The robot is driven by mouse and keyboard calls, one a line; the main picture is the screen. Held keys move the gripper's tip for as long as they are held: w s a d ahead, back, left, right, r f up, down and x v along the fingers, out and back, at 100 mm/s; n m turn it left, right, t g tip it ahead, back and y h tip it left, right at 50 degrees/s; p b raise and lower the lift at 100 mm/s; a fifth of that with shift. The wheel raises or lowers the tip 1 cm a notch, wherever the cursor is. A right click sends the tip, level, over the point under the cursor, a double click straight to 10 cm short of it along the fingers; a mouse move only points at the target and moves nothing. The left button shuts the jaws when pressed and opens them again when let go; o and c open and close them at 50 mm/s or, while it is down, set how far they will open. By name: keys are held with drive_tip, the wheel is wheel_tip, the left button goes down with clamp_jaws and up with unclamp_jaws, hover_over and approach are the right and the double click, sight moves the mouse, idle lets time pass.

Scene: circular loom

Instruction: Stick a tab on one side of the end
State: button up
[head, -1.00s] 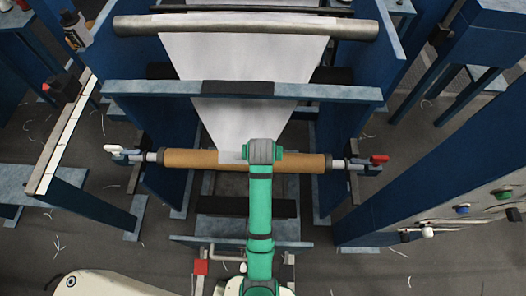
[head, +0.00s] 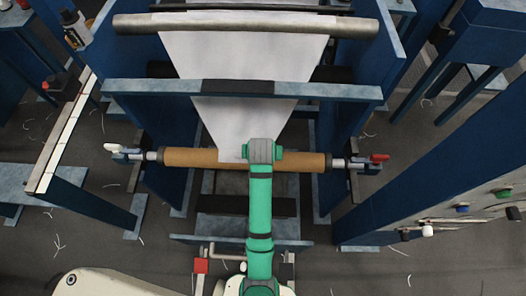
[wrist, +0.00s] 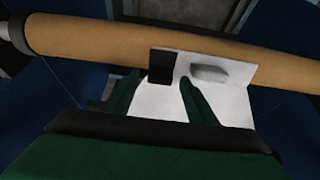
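The white web (head: 245,60) comes down from the upper roller and narrows to its end at the brown core tube (head: 195,158). In the wrist view the white end (wrist: 238,92) lies against the tube (wrist: 90,45). A small black square (wrist: 162,67) shows on it, and a flat grey patch (wrist: 208,73) is to its right; I cannot tell which is a tab. My gripper (wrist: 158,82) has its two dark green fingers apart, just below the black square, with white between them. In the head view my green arm hides the fingers and part of the end.
The core tube sits between two side clamps, one with a white handle (head: 113,147) and one with a red handle (head: 379,158). A blue crossbar (head: 335,93) and blue side frames flank the web. A ledge with white strips (head: 62,135) stands at left.

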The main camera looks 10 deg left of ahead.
drive_tip(key=shift+r, duration=0.1)
drive_tip(key=v, duration=1)
drive_tip(key=shift+s+r, duration=0.2)
drive_tip(key=shift+r, duration=0.05)
drive_tip(key=shift+d, duration=0.1)
drive_tip(key=s+d+f+m+t, duration=0.1)
drive_tip(key=s+d+f+t, duration=0.4)
drive_tip(key=s+f, duration=0.45)
drive_tip(key=s+d+r+t, duration=0.2)
drive_tip(key=s+r, duration=0.5)
drive_tip(key=s, duration=0.2)
drive_tip(key=s+d+r+m+t+h, duration=0.1)
drive_tip(key=s+d+r+t, duration=0.2)
drive_tip(key=s+r, duration=0.3)
drive_tip(key=v, duration=0.4)
drive_tip(key=shift+d, duration=0.2)
